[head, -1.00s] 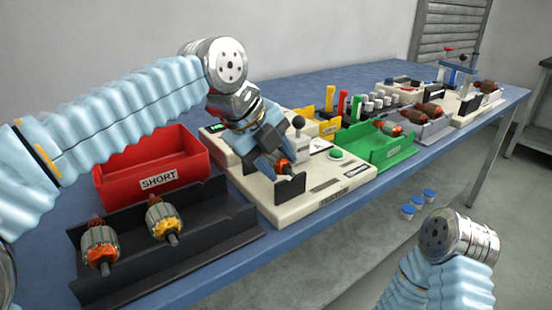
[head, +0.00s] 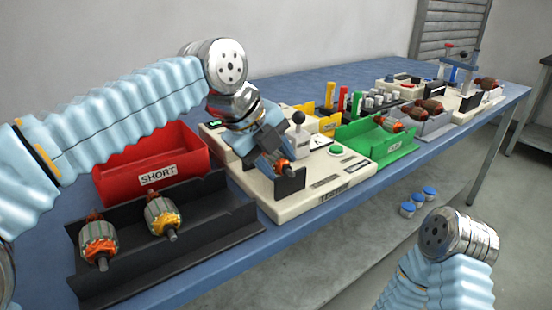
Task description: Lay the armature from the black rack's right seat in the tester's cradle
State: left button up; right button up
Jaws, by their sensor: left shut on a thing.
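My left gripper (head: 273,158) is over the cream tester (head: 325,184), pointing down, shut on an armature (head: 286,167). The armature's orange winding shows just behind the cradle's black upright plate (head: 291,182). The gripper hides the rest of it, and I cannot tell whether it rests in the cradle. The black rack (head: 213,222) at front left holds two armatures, one with orange winding (head: 98,241) and one with yellow winding (head: 162,216). The rack's right end is empty. My right arm (head: 458,238) shows at lower right, with its gripper not visible.
A red SHORT bin (head: 150,177) stands behind the rack. A green bin (head: 378,144) with an armature (head: 395,125) is right of the tester, and a yellow bin (head: 325,121) is behind it. A grey tray (head: 432,127) and more fixtures stand farther right. A lever knob (head: 299,117) rises beside my left gripper.

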pick_arm(q)
jog(key=o, duration=1.3)
jog(key=shift+c, duration=0.2)
jog(key=p+v, duration=0.2)
jog(key=v, duration=1.2)
jog(key=shift+f, duration=0.1)
